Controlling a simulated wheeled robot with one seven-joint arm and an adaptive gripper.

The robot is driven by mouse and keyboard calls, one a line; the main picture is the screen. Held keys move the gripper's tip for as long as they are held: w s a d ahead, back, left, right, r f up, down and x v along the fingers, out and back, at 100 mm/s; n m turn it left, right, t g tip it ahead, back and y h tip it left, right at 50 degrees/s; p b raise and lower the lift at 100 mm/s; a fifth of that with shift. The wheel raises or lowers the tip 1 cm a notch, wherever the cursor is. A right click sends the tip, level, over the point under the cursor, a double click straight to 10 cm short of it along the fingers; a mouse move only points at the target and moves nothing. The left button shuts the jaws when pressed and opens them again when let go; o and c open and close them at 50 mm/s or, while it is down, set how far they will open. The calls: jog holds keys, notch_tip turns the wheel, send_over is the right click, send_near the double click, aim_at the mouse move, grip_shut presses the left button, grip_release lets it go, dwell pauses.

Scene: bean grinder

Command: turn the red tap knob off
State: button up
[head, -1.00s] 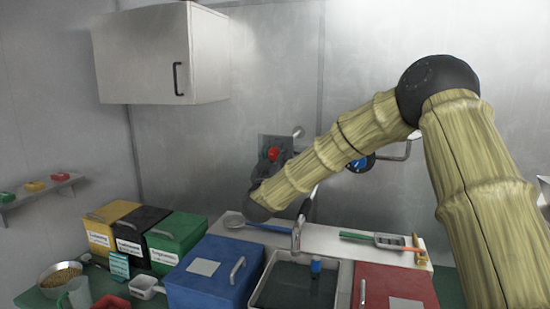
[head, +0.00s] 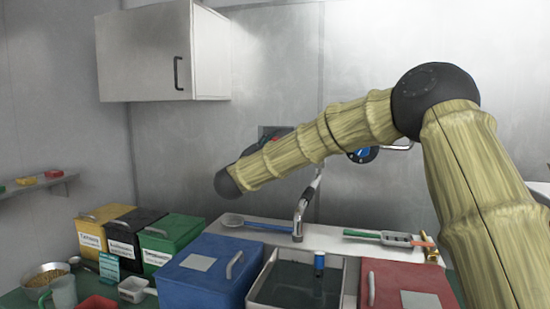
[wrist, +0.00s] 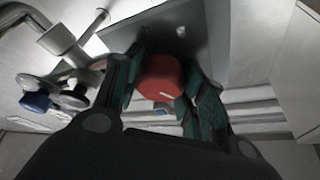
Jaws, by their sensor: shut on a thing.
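The red tap knob (wrist: 159,78) is in the middle of the wrist view, in front of a grey wall plate (wrist: 178,32). My gripper (wrist: 160,98) has its two dark green fingers on either side of the knob and is shut on it. In the head view my bamboo-textured arm covers the knob and the gripper, and only the top edge of the wall plate (head: 270,131) shows. The blue tap knob (head: 363,154) shows just below my arm to the right. It also appears at the left in the wrist view (wrist: 36,101).
A faucet (head: 303,208) rises over the sink (head: 262,282). A blue box (head: 190,287) and a red box (head: 425,278) flank the sink. Yellow, black and green bins stand at the left. A white wall cabinet (head: 150,55) hangs at upper left.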

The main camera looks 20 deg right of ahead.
jog(key=m+g+b, duration=0.1)
jog(key=m, duration=0.1)
jog(key=m+g+b, duration=0.1)
jog(key=m+b, duration=0.1)
jog(key=m, duration=0.1)
jog(key=shift+f+g+b, duration=0.2)
jog(key=shift+g+b, duration=0.1)
jog(key=shift+r+m+g+b, duration=0.1)
jog(key=shift+m+g+b, duration=0.4)
jog(key=shift+m+b, duration=0.85)
jog(key=shift+m+p, duration=0.35)
jog(key=shift+m, duration=0.2)
jog(key=o, duration=1)
jog(key=shift+d+r, duration=0.1)
jog(key=shift+o, duration=0.2)
jog(key=v, duration=1.2)
